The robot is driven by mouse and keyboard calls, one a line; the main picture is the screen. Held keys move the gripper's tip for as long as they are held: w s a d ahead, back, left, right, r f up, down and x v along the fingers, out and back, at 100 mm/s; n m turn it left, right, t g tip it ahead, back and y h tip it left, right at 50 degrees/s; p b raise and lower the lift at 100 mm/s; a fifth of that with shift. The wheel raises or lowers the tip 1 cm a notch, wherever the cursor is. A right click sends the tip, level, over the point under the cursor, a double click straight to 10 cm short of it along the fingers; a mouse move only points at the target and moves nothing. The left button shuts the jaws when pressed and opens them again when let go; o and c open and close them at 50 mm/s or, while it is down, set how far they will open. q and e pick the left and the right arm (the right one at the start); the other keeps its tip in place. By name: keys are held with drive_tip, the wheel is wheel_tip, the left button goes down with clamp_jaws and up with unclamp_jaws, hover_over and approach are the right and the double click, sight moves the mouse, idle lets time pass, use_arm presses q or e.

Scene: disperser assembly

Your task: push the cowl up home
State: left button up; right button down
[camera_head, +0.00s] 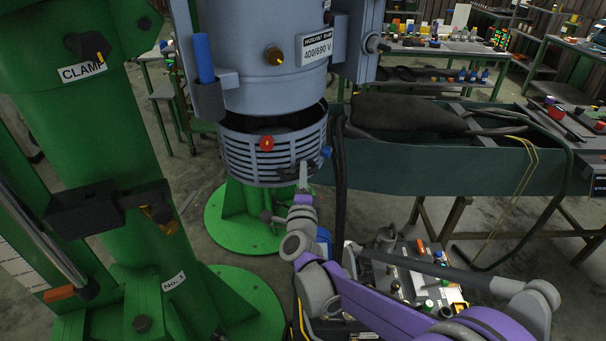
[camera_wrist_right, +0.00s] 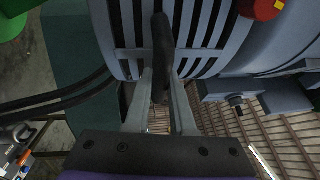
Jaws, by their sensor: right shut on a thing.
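The cowl (camera_head: 250,160) is a grey-blue slotted ring below the motor housing (camera_head: 270,85). A dark open gap shows between its upper rim and the housing. A red knob (camera_head: 266,143) sits on its front and a blue knob (camera_head: 326,151) on its right side. My right gripper (camera_head: 304,172) is at the cowl's lower right front. In the right wrist view, its two fingers (camera_wrist_right: 162,85) are shut on a dark handle (camera_wrist_right: 162,42) in front of the cowl's slots (camera_wrist_right: 205,30). My left gripper is not in view.
A green clamp column (camera_head: 90,130) stands close on the left. A green round base (camera_head: 245,225) is under the cowl. A dark hanging cable (camera_head: 340,185) and a green trough (camera_head: 450,168) are to the right. A cluttered low table (camera_head: 410,280) lies below my right arm.

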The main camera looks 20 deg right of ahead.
idle(0.6)
wheel_tip(320, 180, up, 10)
drive_tip(key=p, duration=0.5)
drive_tip(key=shift+w, duration=0.1)
drive_tip(key=shift+w+d+f, duration=0.1)
drive_tip(key=shift+f, duration=0.1)
drive_tip(key=c, duration=0.8)
unclamp_jaws()
drive_tip(key=shift+c, duration=0.2)
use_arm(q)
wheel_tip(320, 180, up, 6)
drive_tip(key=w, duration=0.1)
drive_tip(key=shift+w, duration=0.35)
use_arm(e)
drive_tip(key=shift+o, duration=0.4)
drive_tip(key=shift+s, duration=0.2)
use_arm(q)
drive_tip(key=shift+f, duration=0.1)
use_arm(e)
drive_tip(key=shift+f, duration=0.1)
